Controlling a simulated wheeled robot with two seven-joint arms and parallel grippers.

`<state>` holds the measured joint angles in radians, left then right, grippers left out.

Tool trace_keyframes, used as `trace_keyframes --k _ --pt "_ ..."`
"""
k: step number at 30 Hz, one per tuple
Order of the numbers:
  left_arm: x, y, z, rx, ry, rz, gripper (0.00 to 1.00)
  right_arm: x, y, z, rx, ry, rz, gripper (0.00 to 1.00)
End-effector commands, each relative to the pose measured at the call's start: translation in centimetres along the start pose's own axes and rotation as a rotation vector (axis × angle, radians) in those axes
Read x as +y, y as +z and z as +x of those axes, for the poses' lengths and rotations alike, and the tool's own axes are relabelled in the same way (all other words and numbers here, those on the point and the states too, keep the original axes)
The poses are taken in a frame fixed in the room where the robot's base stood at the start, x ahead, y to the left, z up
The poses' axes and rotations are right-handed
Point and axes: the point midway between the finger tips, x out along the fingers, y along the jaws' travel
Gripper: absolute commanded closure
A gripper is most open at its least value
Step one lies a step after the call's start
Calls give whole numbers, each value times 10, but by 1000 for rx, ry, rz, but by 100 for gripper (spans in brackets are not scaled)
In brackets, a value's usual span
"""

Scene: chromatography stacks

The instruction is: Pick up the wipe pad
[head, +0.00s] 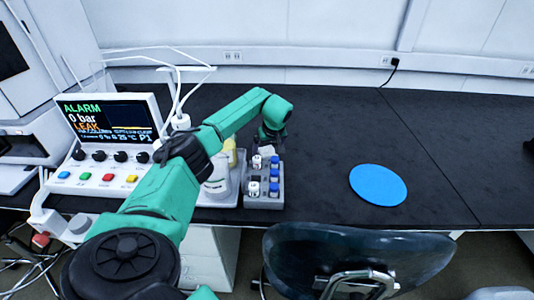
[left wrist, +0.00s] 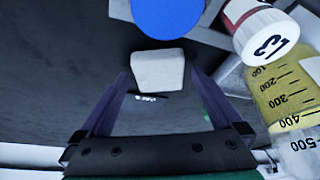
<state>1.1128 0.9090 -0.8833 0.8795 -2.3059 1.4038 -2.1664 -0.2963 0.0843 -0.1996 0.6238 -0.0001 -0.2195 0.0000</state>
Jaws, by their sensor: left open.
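The wipe pad, a small off-white block (left wrist: 158,70), lies on the dark bench top in the left wrist view. My left gripper (left wrist: 159,78) is open, with one finger on each side of the pad in that view. Gaps show between the pad and both fingers, and I cannot tell how high the fingertips are above the bench. In the head view the left gripper (head: 271,138) points down just behind the grey vial rack (head: 264,201). My right gripper is not in view.
A round blue top (left wrist: 167,14) is near the pad. The alarm console (head: 108,120) is at left. A blue disc (head: 378,185) lies on the otherwise clear right bench.

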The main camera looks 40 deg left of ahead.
Motion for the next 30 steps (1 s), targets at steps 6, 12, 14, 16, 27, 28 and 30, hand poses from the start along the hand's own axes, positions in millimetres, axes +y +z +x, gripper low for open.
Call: trace_keyframes --k 6,12,14,16,27,28,30 --pt "0 0 1 1 1 1 8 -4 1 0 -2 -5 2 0" --pt "0 0 1 1 1 1 78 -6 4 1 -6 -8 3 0" --pt "0 0 1 1 1 1 78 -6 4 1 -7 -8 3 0" --pt "0 0 1 1 1 1 78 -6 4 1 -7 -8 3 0" --pt "1 -12 -28 4 3 0 78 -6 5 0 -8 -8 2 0" --pt "1 -16 -35 4 5 0 78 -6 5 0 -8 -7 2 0" --pt "1 -24 -54 5 5 -2 78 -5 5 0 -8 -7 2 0"
